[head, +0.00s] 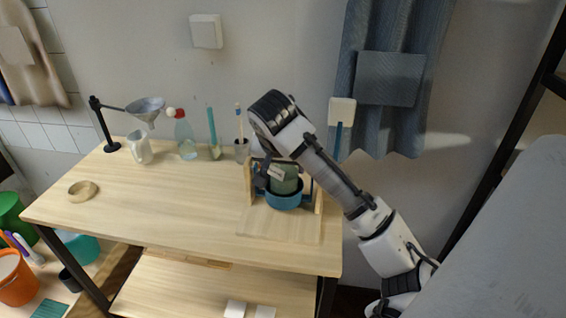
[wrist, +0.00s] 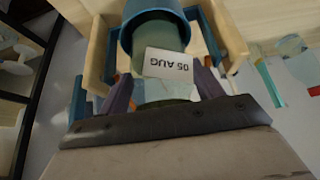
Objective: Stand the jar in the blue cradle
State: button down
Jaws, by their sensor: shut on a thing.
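The jar (head: 287,183) is dull green with a white label; in the wrist view the jar (wrist: 160,88) shows the label "05 AUG". My gripper (head: 268,176) is shut on the jar, with a dark finger on each side of it in the wrist view (wrist: 162,92). The blue cradle (head: 284,201) is a round cup on the table between wooden side boards. It also shows in the wrist view (wrist: 155,18), with its rim around the jar's lower end. That end is hidden inside, so I cannot tell whether it touches the bottom. The jar looks roughly upright.
Wooden side boards (head: 318,197) stand close on both sides of the cradle. Behind and left are a cup with a brush (head: 241,150), a bottle (head: 186,140), a white jug (head: 139,148) and a funnel on a stand (head: 146,108). A wooden ring (head: 83,190) lies left. The table's middle is clear.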

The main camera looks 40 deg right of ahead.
jog(key=c, duration=0.5)
grip_release()
jog(key=b+v, duration=0.1)
jog(key=v, duration=1.1)
jog(key=shift+r+b, duration=0.1)
jog(key=shift+b, duration=0.25)
